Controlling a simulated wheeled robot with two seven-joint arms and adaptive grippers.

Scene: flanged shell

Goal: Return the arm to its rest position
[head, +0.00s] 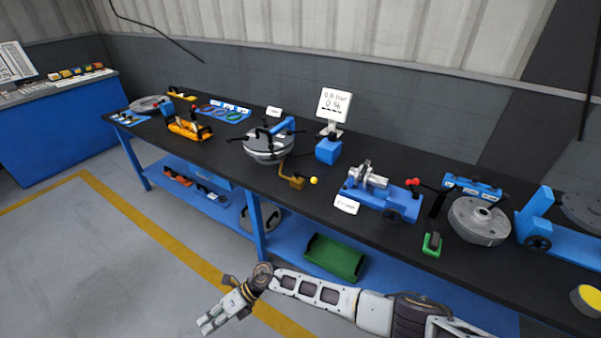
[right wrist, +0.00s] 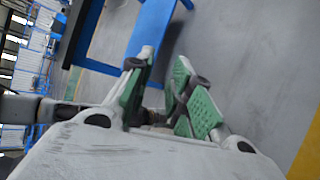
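My right arm reaches in from the lower right of the head view, in front of the bench. Its gripper (head: 206,321) hangs over the grey floor, clear of the bench and of every object. In the right wrist view the two green-padded fingers (right wrist: 164,62) stand apart with nothing between them, so the gripper is open and empty. My left arm and left gripper do not show in either view.
A long black-topped bench (head: 222,152) with blue legs runs behind my arm. It carries a flanged shell (head: 268,150), a blue fixture (head: 375,204), a grey round flange (head: 478,222) and a small display (head: 333,104). A green tray (head: 334,258) lies on the lower shelf. Floor at left is free.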

